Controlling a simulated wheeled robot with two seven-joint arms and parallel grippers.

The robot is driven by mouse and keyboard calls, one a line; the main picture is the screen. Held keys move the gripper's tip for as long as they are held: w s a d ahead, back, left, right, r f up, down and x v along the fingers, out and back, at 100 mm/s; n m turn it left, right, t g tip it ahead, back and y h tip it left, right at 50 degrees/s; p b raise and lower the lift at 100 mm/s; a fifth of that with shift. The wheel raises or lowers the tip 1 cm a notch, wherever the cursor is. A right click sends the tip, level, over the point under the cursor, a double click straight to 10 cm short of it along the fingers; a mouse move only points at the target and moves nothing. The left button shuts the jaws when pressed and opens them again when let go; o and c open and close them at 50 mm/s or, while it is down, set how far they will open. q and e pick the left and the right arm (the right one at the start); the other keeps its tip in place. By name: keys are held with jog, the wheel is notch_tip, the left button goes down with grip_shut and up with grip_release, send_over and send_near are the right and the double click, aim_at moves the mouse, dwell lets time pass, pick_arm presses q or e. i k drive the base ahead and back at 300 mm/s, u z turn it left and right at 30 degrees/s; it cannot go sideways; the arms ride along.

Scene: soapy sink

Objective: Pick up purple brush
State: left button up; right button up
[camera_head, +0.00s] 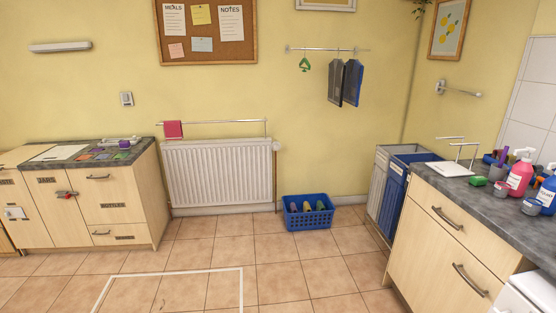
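A slim purple upright thing (503,157) stands on the right counter, beside the pink bottle; it may be the purple brush, but it is too small to be sure. Its lower part is partly hidden by things around it. Another small purple thing (124,145) lies at the back right of the left counter, and I cannot tell its kind. Neither of my grippers shows in the head view.
The right counter (462,196) also carries a pink pump bottle (520,174), a blue bottle (547,192), a green block (478,181) and a white rack (450,168). A blue basket (308,221) stands on the floor by the radiator (217,172). The middle floor is clear.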

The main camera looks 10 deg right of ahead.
aim_at(505, 153)
jog(key=z, duration=0.3)
jog(key=i, duration=2)
jog(key=z, duration=1.15)
jog(key=i, duration=1)
jog(key=z, duration=1.75)
jog(key=i, duration=0.6)
jog(key=z, duration=0.5)
